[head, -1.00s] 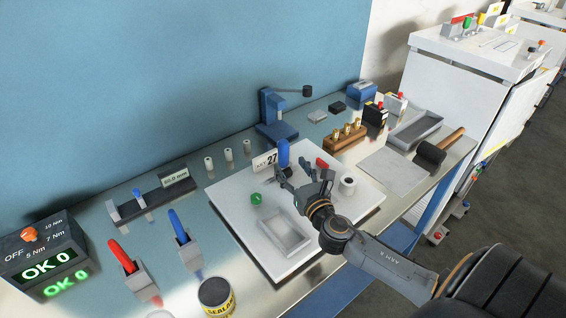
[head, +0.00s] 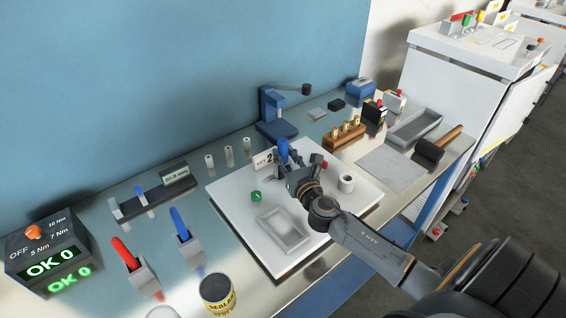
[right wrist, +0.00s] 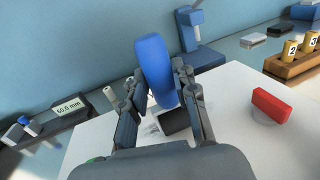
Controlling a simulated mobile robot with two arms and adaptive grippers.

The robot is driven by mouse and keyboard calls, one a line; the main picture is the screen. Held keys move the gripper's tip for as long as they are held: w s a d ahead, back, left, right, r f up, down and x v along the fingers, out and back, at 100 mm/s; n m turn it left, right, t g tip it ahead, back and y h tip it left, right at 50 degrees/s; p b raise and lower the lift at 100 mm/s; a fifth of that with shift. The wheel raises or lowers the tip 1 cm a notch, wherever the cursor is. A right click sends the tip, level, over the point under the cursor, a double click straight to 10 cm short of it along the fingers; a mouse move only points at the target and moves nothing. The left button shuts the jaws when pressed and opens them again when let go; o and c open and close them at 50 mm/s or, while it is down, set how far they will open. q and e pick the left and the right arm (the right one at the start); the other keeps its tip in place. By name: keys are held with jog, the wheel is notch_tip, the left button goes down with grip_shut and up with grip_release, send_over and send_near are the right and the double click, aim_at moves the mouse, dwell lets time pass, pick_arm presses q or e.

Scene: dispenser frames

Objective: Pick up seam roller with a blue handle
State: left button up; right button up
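The seam roller's blue handle (head: 283,150) stands up at the far side of the white board, partly behind my right gripper (head: 287,166). In the right wrist view the blue handle (right wrist: 155,68) is upright and slightly tilted between the two fingers of the right gripper (right wrist: 162,88). The fingers are apart, one on each side of the handle; firm contact does not show. A dark piece (right wrist: 174,121) shows low between the fingers; whether it belongs to the roller is unclear. My left gripper is not in view.
The white board (head: 232,192) also holds a grey tray (head: 284,229), a green piece (head: 256,196), a white ring (head: 346,183) and a red block (right wrist: 272,104). A small card (head: 263,160) stands close left of the handle. A blue press (head: 272,113) stands behind.

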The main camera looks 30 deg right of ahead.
grip_shut()
jog(key=shift+r, duration=0.1)
